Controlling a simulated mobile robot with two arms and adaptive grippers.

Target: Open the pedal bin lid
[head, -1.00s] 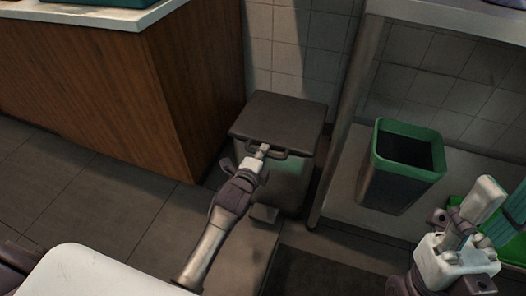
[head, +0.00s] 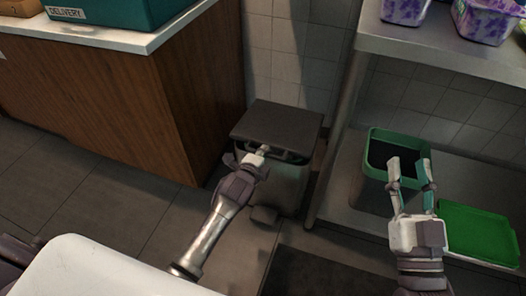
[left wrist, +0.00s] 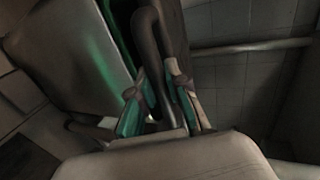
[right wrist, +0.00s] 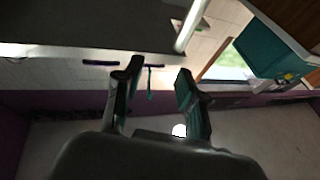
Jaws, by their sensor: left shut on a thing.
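The grey pedal bin (head: 288,187) stands on the floor between the wooden counter and the metal shelf. Its dark flat lid (head: 278,122) seems slightly raised at the front, with a dark gap below it. The pedal (head: 263,214) sticks out low at the front. My left gripper (head: 264,151) is shut on the bin's lid handle (head: 291,156). In the left wrist view the dark handle (left wrist: 146,35) runs between the fingers (left wrist: 157,90). The bin's inside is hidden. My right gripper (head: 410,163) is open and empty, in front of the green-rimmed bin.
The wooden counter (head: 120,110) with a teal delivery box (head: 115,22) is at the left. The metal shelf (head: 440,58) holds purple-patterned tubs (head: 490,20). Below are the green-rimmed bin (head: 376,150) and a green lid (head: 480,232). A dark mat (head: 305,275) lies in front.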

